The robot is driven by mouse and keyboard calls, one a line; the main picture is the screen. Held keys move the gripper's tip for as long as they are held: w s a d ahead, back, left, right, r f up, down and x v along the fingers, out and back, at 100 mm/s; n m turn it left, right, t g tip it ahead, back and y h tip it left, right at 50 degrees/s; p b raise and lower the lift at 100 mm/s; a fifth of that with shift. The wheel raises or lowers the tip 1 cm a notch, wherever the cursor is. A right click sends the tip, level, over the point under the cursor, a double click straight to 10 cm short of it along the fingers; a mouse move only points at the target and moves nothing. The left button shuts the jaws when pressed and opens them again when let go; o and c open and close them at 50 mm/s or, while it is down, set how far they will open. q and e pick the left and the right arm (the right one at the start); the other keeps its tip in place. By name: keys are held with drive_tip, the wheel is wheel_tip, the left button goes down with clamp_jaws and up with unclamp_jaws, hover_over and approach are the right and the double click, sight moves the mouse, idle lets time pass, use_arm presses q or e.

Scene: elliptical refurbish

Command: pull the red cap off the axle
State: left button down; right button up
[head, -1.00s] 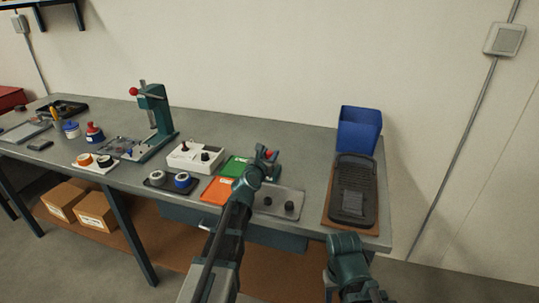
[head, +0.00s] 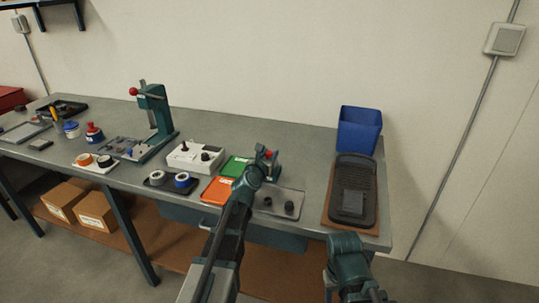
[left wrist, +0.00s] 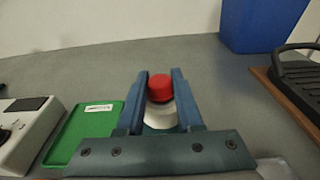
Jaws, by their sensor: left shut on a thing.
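The red cap (left wrist: 160,86) sits between the two blue fingers of my left gripper (left wrist: 162,82) in the left wrist view, with a finger against each side.
A green tray (head: 235,167) and an orange tray (head: 217,190) lie left of my left arm, beside a white box (head: 196,157). A grey tray (head: 280,192) with dark round parts lies to the right.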

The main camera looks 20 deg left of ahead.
sight(269, 152)
use_arm(q)
drive_tip(key=shift+r, duration=0.2)
idle(0.7)
drive_tip(key=shift+r+p, duration=2.35)
drive_tip(key=shift+p, duration=0.2)
drive_tip(key=shift+r, duration=0.1)
